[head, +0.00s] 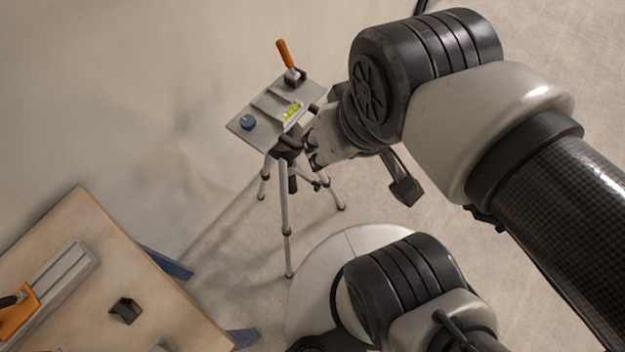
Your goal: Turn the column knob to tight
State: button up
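A tripod (286,215) stands on the floor in the middle of the head view. It carries a tilted grey plate (262,108) with a blue knob (247,122), a yellow-green level vial (292,111) and an orange-handled lever (284,54). My gripper (310,151) is at the right of the tripod head, just below the plate, with its dark fingertips close to the column top. I cannot tell whether it touches anything or how far its fingers are apart. The column knob is not clearly visible; my gripper may hide it.
A wooden table (170,290) at lower left holds a grey rail tool with an orange part (18,312) and a small dark block (125,310). Blue legs show beside the table. A dark paddle-shaped part (404,188) hangs below my wrist. Floor left of the tripod is clear.

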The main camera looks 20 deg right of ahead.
aim_at(318, 185)
jog(key=k+l+u, duration=0.6)
jog(key=k, duration=0.25)
jog(key=k+l+u, duration=0.3)
jog(key=k, duration=0.15)
jog(key=j, duration=0.1)
